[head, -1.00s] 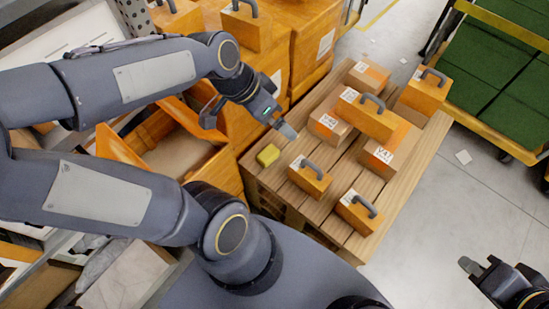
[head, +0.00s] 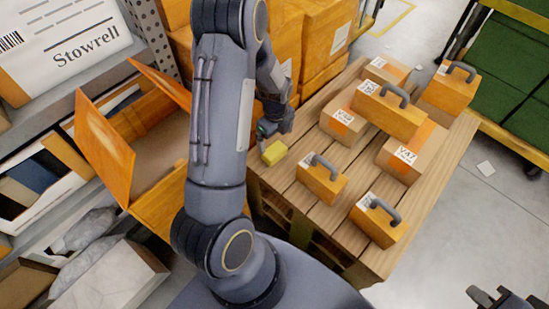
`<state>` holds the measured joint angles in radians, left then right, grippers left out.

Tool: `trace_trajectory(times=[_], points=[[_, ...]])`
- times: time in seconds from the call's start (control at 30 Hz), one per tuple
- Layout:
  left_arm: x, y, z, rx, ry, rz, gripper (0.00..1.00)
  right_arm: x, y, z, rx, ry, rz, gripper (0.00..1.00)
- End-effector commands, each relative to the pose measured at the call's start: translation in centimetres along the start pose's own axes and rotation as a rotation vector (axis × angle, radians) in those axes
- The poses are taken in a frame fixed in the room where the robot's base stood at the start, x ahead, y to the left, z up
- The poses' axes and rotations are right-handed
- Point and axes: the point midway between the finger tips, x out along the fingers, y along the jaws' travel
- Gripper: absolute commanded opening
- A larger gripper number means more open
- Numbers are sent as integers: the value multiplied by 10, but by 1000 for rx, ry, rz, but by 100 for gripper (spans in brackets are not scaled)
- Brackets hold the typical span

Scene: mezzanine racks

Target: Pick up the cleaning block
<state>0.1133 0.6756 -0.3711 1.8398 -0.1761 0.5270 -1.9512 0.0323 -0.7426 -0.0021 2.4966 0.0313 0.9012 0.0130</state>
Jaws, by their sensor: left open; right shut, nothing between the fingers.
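The cleaning block appears to be the small yellow block (head: 276,153) on the left edge of the wooden pallet (head: 296,196). My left gripper (head: 264,142) is open right at the block, with a fingertip close to its left side. I cannot tell whether it touches the block, and my arm hides part of the gripper. My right gripper (head: 477,295) is shut and empty at the bottom right, over the floor and away from the pallet.
Several orange boxes with grey handles, such as the near one (head: 377,221), and cardboard cartons (head: 410,152) share the pallet. An open orange box (head: 104,147) stands left of my arm. A trolley with green panels (head: 510,62) is at the right. The floor at right is mostly clear.

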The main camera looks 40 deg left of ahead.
Motion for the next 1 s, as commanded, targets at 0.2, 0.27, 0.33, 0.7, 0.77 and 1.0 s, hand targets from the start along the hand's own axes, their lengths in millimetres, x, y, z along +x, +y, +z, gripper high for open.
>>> trace_trajectory(times=[0.2, 0.27, 0.33, 0.7, 0.77, 1.0], points=[[26, 1, 1, 25, -4, 8, 100, 6, 3, 3, 0, 0, 0, 0], [32, 1, 2, 24, -4, 8, 100, 7, 3, 3, 0, 0, 0, 0], [41, 2, 2, 22, -4, 8, 100, 9, 4, 4, 0, 0, 0, 0], [82, 4, 3, 21, -3, 6, 100, 18, 8, 9, 0, 0, 0, 0], [83, 4, 3, 21, -3, 6, 100, 18, 8, 9, 0, 0, 0, 0], [82, 4, 3, 21, -3, 5, 90, 18, 8, 9, 0, 0, 0, 0]])
